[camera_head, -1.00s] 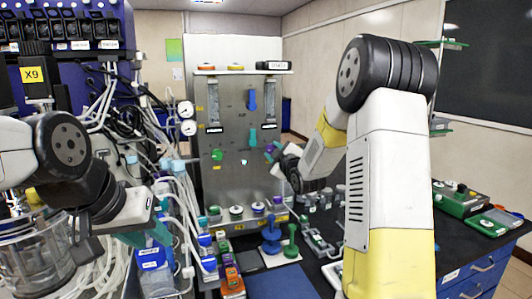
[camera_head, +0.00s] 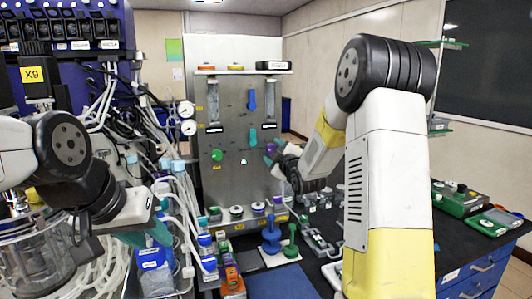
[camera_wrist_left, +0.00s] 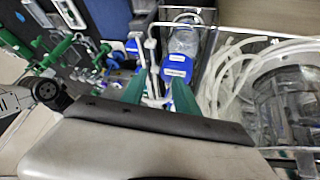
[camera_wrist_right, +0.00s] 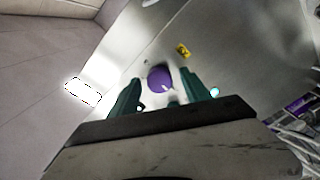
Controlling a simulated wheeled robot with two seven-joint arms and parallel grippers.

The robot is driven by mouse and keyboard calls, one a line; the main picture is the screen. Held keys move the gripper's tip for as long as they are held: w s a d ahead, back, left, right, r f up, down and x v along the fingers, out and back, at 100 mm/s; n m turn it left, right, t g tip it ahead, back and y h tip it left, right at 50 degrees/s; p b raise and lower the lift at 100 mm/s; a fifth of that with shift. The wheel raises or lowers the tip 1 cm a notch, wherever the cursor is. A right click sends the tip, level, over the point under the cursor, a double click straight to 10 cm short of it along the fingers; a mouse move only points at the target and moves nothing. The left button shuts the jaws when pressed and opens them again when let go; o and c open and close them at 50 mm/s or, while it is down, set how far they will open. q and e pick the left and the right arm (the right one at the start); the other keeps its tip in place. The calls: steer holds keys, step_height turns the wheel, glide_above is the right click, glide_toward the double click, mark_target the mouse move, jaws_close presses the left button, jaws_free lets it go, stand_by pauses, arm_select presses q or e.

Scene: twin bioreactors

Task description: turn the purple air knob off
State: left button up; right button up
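The purple air knob (camera_wrist_right: 160,78) is a round knob on the grey metal panel, seen in the right wrist view. My right gripper (camera_wrist_right: 161,80) is open, with one green finger on either side of the knob in that view. I cannot tell whether the fingers touch it. In the head view the right gripper (camera_head: 272,156) is at the panel's right edge, and the knob there is mostly hidden. My left gripper (camera_wrist_left: 160,85) is open and empty, pointing down near blue-capped bottles; in the head view it is at the lower left.
The metal panel (camera_head: 231,172) also carries a green knob (camera_head: 217,155), blue and teal handles, and a row of knobs along its lower ledge. Blue and green stands (camera_head: 271,236) are in front. Tubing and a glass vessel (camera_head: 38,262) crowd the left.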

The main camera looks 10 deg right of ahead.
steer(key=shift+s, duration=0.1)
steer(key=s+d, duration=0.1)
steer(key=s, duration=0.6)
steer(key=shift+s+d, duration=0.25)
